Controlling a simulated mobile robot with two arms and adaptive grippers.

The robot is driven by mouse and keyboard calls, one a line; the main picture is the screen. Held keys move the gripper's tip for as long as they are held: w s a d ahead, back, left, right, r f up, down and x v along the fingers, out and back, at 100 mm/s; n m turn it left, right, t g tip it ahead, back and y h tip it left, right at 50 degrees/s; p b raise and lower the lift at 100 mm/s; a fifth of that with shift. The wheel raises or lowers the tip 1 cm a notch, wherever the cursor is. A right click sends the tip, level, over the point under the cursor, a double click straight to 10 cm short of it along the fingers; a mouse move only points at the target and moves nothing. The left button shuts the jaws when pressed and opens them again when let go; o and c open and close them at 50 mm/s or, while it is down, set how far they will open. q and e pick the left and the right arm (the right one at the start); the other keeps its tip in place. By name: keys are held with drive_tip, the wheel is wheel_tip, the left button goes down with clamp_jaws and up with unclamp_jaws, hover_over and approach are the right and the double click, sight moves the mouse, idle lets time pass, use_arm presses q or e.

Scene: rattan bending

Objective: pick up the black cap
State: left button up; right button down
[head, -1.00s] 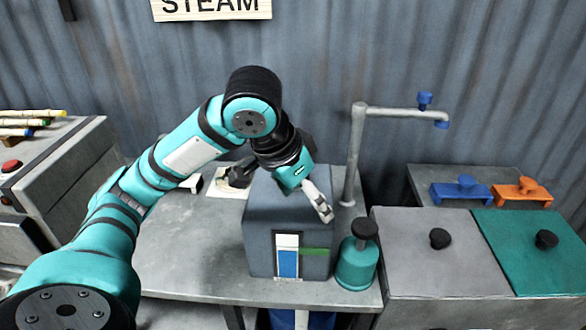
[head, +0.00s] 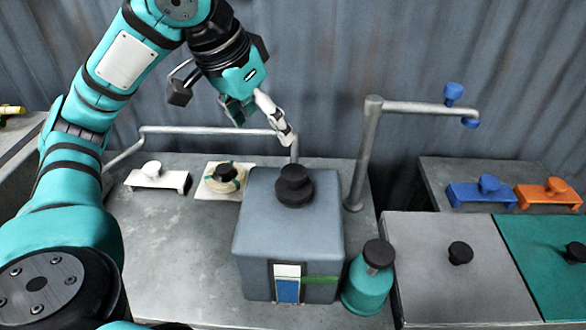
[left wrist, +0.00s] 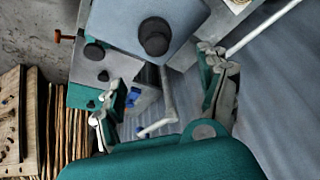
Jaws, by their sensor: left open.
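A black cap (head: 294,184) sits upright on top of the blue-grey tank (head: 290,235). It also shows near the top of the left wrist view (left wrist: 155,37). My left gripper (head: 232,112) is open and empty, above and to the left of the cap in the head view, apart from it. In the left wrist view its two fingers (left wrist: 158,92) stand wide apart, with the cap beyond and between them. My right gripper is not in view.
A teal bottle with a black top (head: 368,280) stands right of the tank. A grey pipe (head: 362,150) rises behind it. Grey and teal boxes with black knobs (head: 440,285) are at right. White fittings (head: 157,179) lie at the back left. The table's left part is clear.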

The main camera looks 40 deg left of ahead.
use_arm(q)
approach(294, 171)
drive_tip(key=x, duration=0.5)
drive_tip(key=shift+s+a+f+b, duration=0.15)
drive_tip(key=shift+s+f+b, duration=0.05)
drive_tip(key=shift+f+b, duration=0.15)
drive_tip(key=p+x, duration=0.1)
drive_tip(key=x, duration=0.4)
drive_tip(key=shift+w, duration=0.3)
drive_tip(key=shift+d, duration=0.2)
drive_tip(key=shift+c, duration=0.7)
drive_tip(key=c, duration=1.3)
drive_tip(key=shift+o, duration=0.2)
drive_tip(key=shift+r, duration=0.1)
